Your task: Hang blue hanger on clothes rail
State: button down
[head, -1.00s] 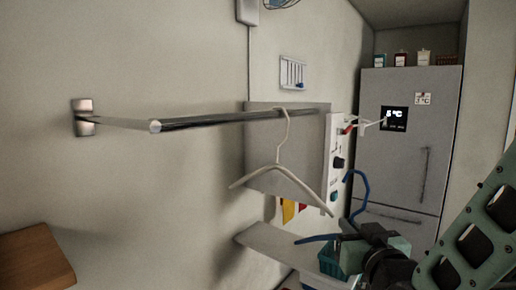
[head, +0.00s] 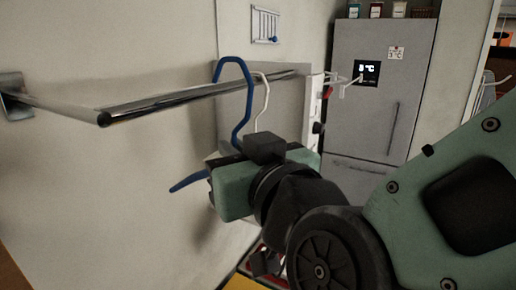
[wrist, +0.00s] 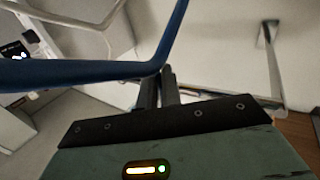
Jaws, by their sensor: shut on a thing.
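The blue hanger (head: 249,92) is upright in my gripper (head: 226,180), its hook rising above the clothes rail (head: 165,101). In the head view the hook's right side passes in front of the rail and its open end is on the left, near the rail's top edge. I cannot tell whether the hook touches the rail. One blue arm sticks out left of my gripper. In the wrist view my gripper's fingers (wrist: 158,88) are shut on the blue hanger (wrist: 85,72) near its bend. My wrist hides much of its body in the head view.
A white hanger (head: 264,98) hangs on the rail just right of the blue hook, also visible in the wrist view (wrist: 70,18). The rail left of the blue hook is bare. A grey fridge (head: 377,95) stands at the back right.

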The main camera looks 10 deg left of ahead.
jog(key=shift+w+a+p, duration=0.3)
jog(key=shift+w+a, duration=0.15)
jog(key=shift+a, duration=0.65)
jog(key=shift+w+a+p, duration=0.25)
jog(key=shift+w+a, duration=0.2)
jog(key=shift+a, duration=0.65)
jog(key=shift+w+a+p, duration=0.3)
jog(key=shift+w+a, duration=0.15)
jog(key=shift+a, duration=0.65)
jog(key=shift+a+f+b, duration=0.15)
jog(key=shift+f+b, duration=0.15)
jog(key=shift+f, duration=0.05)
jog(key=shift+f+b, duration=1)
jog(key=shift+f, duration=0.1)
jog(key=c, duration=1.5)
grip_release()
